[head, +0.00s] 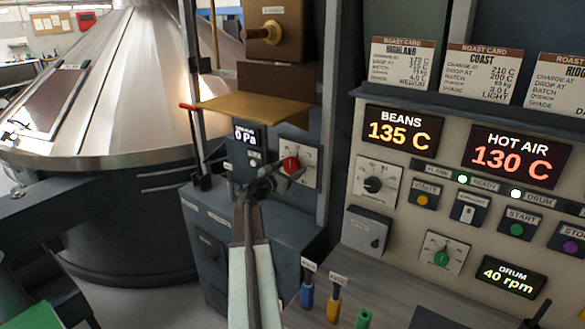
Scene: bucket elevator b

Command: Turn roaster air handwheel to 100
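A red knob (290,165) sits on a pale dial plate (311,160) on the dark cabinet, in the middle of the head view. I cannot tell for sure whether this is the roaster air handwheel, and its scale is too small to read. A small display (246,134) to its left reads 0 Pa. My gripper (281,176) is just below and left of the red knob and partly covers the dial plate. I cannot tell whether it touches the knob or how far its fingers are apart.
A brass tray (255,104) juts out above the knob. The right panel has a black knob (373,185), a green knob (441,258), and displays for beans (401,130) at 135 C, hot air (514,156) at 130 C and drum (511,275) at 40 rpm. A large metal cone (125,70) fills the left.

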